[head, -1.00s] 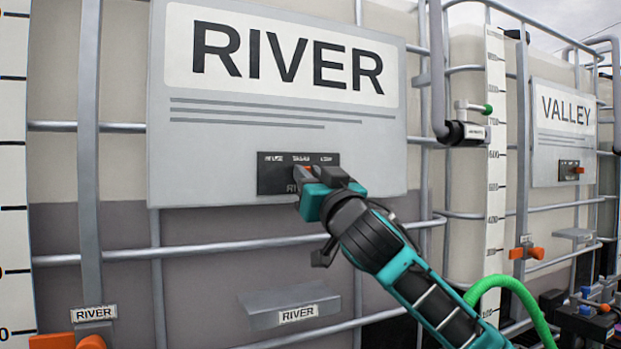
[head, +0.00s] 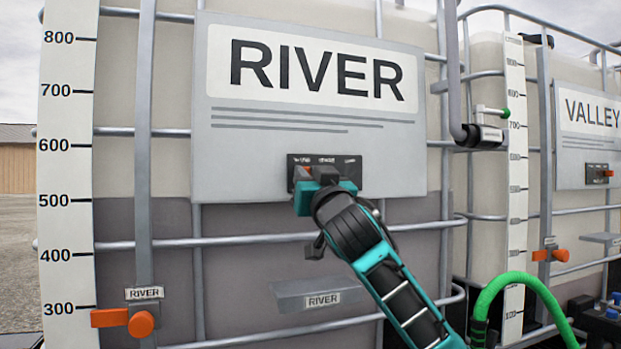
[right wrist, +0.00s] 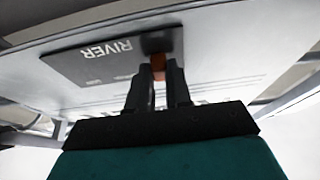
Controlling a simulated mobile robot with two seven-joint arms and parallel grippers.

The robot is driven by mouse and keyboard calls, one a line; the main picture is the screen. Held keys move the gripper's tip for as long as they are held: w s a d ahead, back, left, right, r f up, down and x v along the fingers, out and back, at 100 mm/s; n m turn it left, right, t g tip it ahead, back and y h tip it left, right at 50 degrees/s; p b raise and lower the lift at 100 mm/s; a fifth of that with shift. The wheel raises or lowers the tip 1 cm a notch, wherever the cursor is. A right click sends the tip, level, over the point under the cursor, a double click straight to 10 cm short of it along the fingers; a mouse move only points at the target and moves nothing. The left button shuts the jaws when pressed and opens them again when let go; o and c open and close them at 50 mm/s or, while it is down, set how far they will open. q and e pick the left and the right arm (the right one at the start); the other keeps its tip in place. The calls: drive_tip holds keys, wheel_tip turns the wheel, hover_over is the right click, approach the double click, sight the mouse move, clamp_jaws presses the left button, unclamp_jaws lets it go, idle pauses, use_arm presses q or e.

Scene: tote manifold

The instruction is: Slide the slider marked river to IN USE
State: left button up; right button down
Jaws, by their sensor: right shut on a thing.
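The dark slider panel (head: 350,178) is on the lower part of the grey RIVER sign (head: 240,170). It has three small labels along its top; the left one appears to read IN USE. The slider's orange knob (head: 307,172) is near the panel's left end, under the left label. My right gripper (head: 304,177) is shut on this knob. In the right wrist view, seen upside down, the knob (right wrist: 158,67) is between the two fingers (right wrist: 157,90), at one end of the panel (right wrist: 95,62). My left gripper is not in view.
The sign hangs on a caged tote with a level scale (head: 66,200). An orange valve handle (head: 140,323) is at lower left, a grey ledge (head: 290,294) below the panel. At right are a pipe (head: 453,80), a green hose (head: 520,282) and the VALLEY sign (head: 590,150).

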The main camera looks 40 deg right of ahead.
drive_tip(key=c, duration=1.2)
unclamp_jaws()
drive_tip(key=shift+w+a+f, duration=0.1)
drive_tip(key=shift+w+a, duration=0.05)
drive_tip(key=shift+a, duration=0.2)
drive_tip(key=shift+o, duration=0.8)
drive_tip(key=shift+d, duration=0.1)
drive_tip(key=b+v, duration=0.3)
drive_tip(key=v, duration=1)
